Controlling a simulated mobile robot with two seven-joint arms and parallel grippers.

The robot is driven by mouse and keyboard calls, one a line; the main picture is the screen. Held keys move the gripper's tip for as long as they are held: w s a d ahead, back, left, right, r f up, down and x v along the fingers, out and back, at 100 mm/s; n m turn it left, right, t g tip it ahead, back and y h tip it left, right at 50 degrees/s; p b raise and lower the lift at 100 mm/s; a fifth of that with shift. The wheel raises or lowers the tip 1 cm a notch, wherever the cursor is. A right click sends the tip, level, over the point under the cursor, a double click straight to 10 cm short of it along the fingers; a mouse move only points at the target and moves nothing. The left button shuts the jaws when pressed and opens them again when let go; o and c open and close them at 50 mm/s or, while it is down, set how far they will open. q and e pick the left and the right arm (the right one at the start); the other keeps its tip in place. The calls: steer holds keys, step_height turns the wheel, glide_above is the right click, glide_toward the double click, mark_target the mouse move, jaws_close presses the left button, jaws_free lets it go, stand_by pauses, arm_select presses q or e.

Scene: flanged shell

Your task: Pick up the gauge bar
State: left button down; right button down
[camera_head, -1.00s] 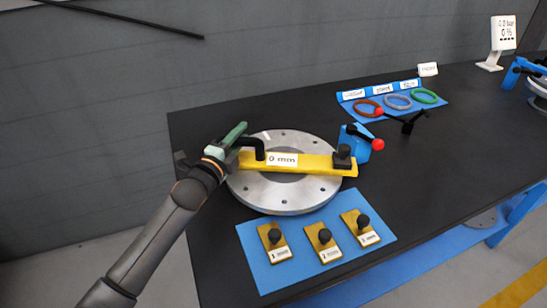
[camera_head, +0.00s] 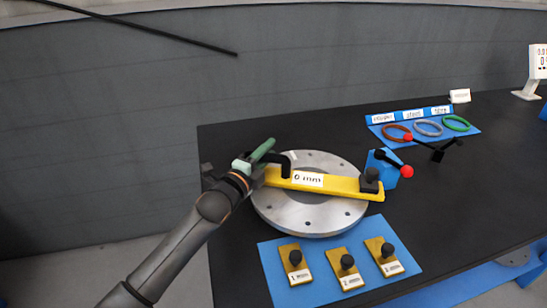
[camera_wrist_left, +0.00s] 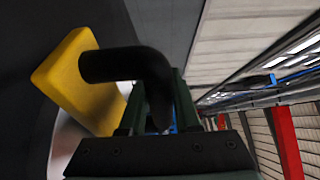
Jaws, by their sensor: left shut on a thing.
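The gauge bar (camera_head: 335,184) is a long yellow bar labelled "0 mm". It lies across the grey flanged disc (camera_head: 300,218), with a black bent handle at its left end and a black knob at its right end. My left gripper (camera_head: 268,155) is at the left end of the bar, shut on the black handle. In the left wrist view the handle (camera_wrist_left: 125,65) passes between the dark green fingers (camera_wrist_left: 160,105), with the yellow bar end (camera_wrist_left: 75,80) beside it. I cannot tell whether the bar is clear of the disc. My right gripper is not in view.
A blue mat (camera_head: 275,265) in front holds three small yellow knobbed blocks. A blue clamp (camera_head: 385,165) with a red-tipped lever stands close to the bar's right end. Coloured rings lie on a blue mat (camera_head: 465,135) at the back right.

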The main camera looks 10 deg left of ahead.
arm_select(q)
step_height(320, 180, up, 3)
steer(key=shift+r, duration=0.1)
steer(key=s+d+r+p, duration=0.1)
steer(key=s+r, duration=0.3)
steer(key=s, duration=0.3)
steer(key=s+d+r+p, duration=0.1)
steer(key=s+r, duration=0.4)
steer(key=s, duration=0.2)
steer(key=shift+r+p, duration=0.3)
steer(key=shift+p, duration=0.05)
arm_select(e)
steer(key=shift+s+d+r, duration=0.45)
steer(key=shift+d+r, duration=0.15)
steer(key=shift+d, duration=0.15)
